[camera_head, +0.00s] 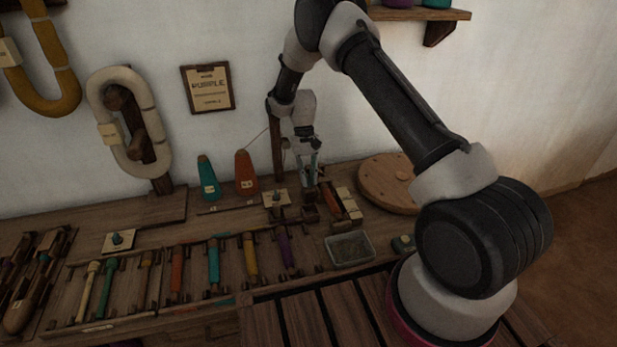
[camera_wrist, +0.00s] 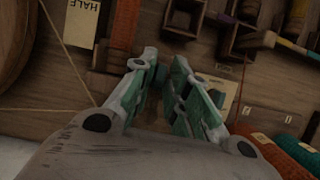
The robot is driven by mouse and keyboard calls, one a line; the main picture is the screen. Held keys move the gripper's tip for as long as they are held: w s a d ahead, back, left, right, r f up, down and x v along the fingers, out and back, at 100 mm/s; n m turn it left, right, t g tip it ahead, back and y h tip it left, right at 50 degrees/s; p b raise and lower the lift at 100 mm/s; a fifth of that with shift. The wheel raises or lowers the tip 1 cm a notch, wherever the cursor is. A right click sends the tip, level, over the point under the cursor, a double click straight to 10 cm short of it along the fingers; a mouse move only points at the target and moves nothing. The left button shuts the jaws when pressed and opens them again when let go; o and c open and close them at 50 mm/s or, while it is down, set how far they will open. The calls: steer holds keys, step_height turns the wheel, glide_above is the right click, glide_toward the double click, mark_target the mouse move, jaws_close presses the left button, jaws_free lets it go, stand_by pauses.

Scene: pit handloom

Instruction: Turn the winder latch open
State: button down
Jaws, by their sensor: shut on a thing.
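My gripper (camera_head: 309,182) points down at the bench's back, over the small wooden winder parts beside the post. In the wrist view my gripper (camera_wrist: 164,68) has its two green-grey fingers close together around a small dark teal piece (camera_wrist: 160,76). The fingers hide most of that piece, and I cannot tell for certain whether it is the winder latch. A pale plate (camera_wrist: 217,92) lies just right of the fingertips, and it also shows in the head view (camera_head: 277,198). Dark wooden blocks stand close to the fingertips.
An orange cone (camera_head: 246,174) and a teal cone (camera_head: 208,178) stand left of my gripper. A round wooden disc (camera_head: 388,184) lies to the right. A grey tray (camera_head: 350,248) and a rack of coloured bobbins (camera_head: 213,265) are in front. A thin thread crosses near the post (camera_head: 276,145).

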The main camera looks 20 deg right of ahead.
steer(key=shift+n, duration=0.3)
steer(key=c, duration=1.5)
jaws_free()
steer(key=shift+c, duration=0.2)
steer(key=shift+r, duration=0.1)
steer(key=v, duration=1.1)
steer(key=shift+w+r, duration=0.15)
steer(key=shift+r, duration=0.25)
steer(key=shift+a, duration=0.15)
